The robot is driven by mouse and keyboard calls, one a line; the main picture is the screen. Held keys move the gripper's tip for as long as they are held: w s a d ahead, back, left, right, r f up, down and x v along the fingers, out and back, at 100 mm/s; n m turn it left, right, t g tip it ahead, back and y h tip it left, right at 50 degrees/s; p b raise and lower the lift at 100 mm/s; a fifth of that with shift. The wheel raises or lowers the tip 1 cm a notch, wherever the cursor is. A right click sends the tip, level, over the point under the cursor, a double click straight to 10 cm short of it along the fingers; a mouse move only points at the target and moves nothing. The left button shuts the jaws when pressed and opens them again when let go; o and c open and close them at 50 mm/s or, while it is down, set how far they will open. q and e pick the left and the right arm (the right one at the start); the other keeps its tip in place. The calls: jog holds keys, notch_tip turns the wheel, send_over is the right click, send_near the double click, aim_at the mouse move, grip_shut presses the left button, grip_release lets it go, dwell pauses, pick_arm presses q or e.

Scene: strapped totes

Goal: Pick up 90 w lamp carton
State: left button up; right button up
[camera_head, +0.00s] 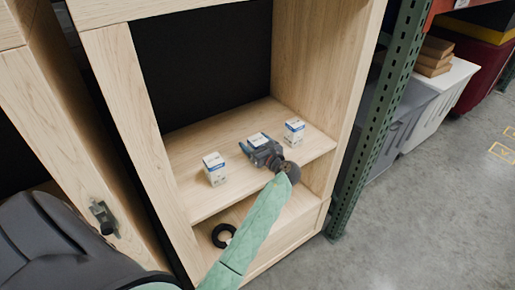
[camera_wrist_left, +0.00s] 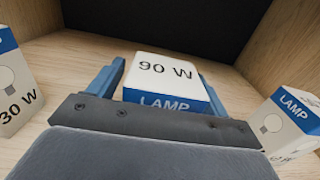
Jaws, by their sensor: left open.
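The 90 W lamp carton (camera_wrist_left: 165,70), white on top with a blue band, stands on the wooden shelf. In the head view the carton (camera_head: 257,140) is the middle one of three cartons. My left gripper (camera_head: 257,148) is open, with one blue finger on each side of the carton. In the left wrist view the gripper (camera_wrist_left: 160,85) has its fingers around the carton's sides, with the carton between them. Whether either finger touches it cannot be told. The carton's lower part is hidden behind the gripper body. My right gripper does not show.
A 30 W carton (camera_wrist_left: 15,85) stands to the left; it also shows in the head view (camera_head: 215,168). Another lamp carton (camera_wrist_left: 290,122) stands to the right, seen also in the head view (camera_head: 294,131). A black ring (camera_head: 223,235) lies on the lower shelf. Wooden side walls enclose the shelf.

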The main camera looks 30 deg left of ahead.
pick_arm(q)
jog(key=shift+r, duration=0.1)
jog(key=c, duration=1)
jog(key=shift+c, duration=0.4)
